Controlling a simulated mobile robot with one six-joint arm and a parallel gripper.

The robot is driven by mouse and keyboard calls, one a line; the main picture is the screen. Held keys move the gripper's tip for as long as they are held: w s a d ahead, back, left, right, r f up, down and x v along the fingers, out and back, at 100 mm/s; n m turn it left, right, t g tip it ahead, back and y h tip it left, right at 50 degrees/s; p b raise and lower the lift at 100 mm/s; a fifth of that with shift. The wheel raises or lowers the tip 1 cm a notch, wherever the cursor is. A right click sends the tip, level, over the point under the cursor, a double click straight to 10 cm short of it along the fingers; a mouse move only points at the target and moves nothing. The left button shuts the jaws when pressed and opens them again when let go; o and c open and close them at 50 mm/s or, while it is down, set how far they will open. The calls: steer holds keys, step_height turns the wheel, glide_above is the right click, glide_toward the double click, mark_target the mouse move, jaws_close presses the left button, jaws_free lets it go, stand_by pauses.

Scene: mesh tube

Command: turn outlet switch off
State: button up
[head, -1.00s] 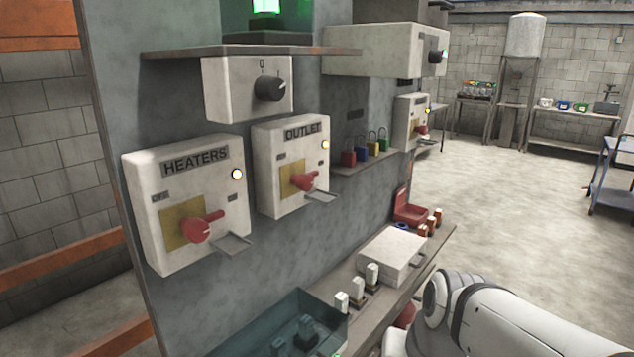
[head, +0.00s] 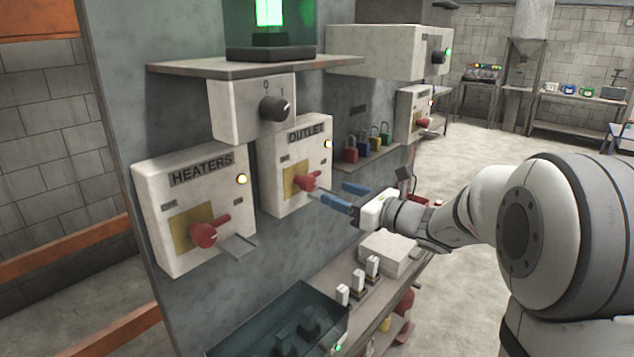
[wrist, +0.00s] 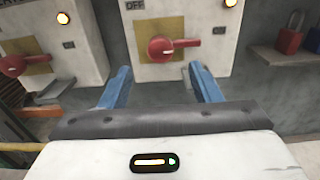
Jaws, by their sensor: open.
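The OUTLET box (head: 291,205) is a white box on the grey panel, with a lit yellow lamp (head: 328,144) at its upper right. Its red switch handle (head: 308,181) sits on a yellow plate, its lever pointing right. In the wrist view the red handle (wrist: 172,47) lies horizontal, ahead of and between my fingers. My gripper (head: 343,196) has two blue fingers, spread apart and empty, just right of the OUTLET box. The fingers also show in the wrist view (wrist: 160,88); they do not appear to touch the handle.
The HEATERS box (head: 180,250) with its own red handle (head: 206,233) is left of the OUTLET box. A knob box (head: 242,108) is above. Padlocks on a shelf (head: 368,163) are to the right. A teal bin (head: 260,325) and white box (head: 387,251) are below.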

mark_target(312, 183)
steer(key=p+x, duration=0.1)
steer(key=x, duration=0.6)
steer(key=shift+w+a+p, duration=0.15)
steer(key=shift+a+p, duration=0.05)
steer(key=shift+p, duration=0.2)
